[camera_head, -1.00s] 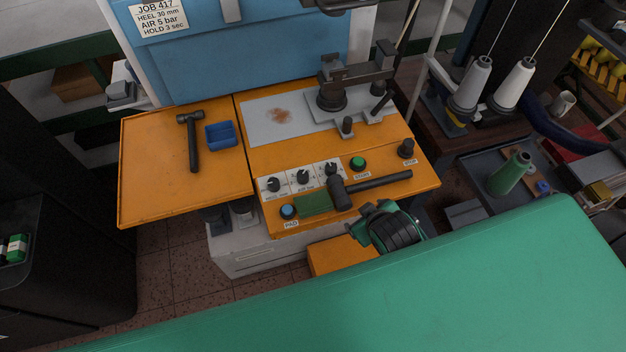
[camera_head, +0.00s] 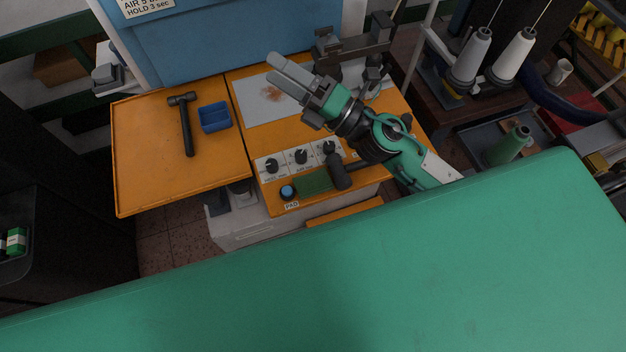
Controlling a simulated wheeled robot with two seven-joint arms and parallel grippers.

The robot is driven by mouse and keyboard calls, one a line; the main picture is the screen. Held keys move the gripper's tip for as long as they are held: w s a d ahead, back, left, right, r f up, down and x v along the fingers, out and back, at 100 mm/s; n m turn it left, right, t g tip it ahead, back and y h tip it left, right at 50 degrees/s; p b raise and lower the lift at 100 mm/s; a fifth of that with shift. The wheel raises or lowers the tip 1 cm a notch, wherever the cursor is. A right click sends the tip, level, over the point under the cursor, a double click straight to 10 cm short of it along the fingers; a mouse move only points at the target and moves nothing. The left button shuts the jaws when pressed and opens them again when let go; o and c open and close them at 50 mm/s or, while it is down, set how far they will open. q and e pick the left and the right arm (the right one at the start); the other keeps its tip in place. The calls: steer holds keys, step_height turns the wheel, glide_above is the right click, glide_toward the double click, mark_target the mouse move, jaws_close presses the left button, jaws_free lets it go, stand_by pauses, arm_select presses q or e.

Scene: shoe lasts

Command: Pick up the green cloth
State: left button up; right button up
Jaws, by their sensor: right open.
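The green cloth (camera_head: 314,181) lies flat on the front edge of the orange machine table, between a blue button and the head of a dark mallet (camera_head: 340,172). My right gripper (camera_head: 277,71) is raised over the table, beyond the cloth, with its fingers apart and nothing between them. It points to the upper left, above the grey plate. My right arm hides the middle right of the table and most of the mallet's handle. My left gripper is not in view.
A hammer (camera_head: 184,124) and a blue tray (camera_head: 214,117) lie on the left orange shelf (camera_head: 140,170). Dark knobs (camera_head: 301,157) stand just behind the cloth. A dark press (camera_head: 352,45) stands at the back right, near thread cones (camera_head: 470,55).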

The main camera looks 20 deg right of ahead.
steer(key=s+a+f+n+g+y, duration=0.2)
steer(key=s+a+f+n+g, duration=0.15)
steer(key=n+g, duration=0.55)
steer(key=n+g+h, duration=0.6)
steer(key=n+h, duration=0.7)
steer(key=h, duration=0.1)
glide_toward(319, 179)
steer(key=p+x, duration=0.3)
steer(key=shift+w+d+f, duration=0.1)
steer(key=shift+w+f, duration=0.15)
steer(key=shift+w, duration=0.05)
steer(key=shift+s+a+f+p, duration=0.15)
steer(key=shift+a+f+p, duration=0.2)
steer(key=shift+p, duration=0.2)
steer(key=p+x, duration=0.2)
steer(key=x, duration=0.1)
steer(key=shift+s+a, duration=0.1)
steer(key=shift+a+f, duration=0.15)
steer(key=shift+f, duration=0.5)
steer(key=c, duration=1.1)
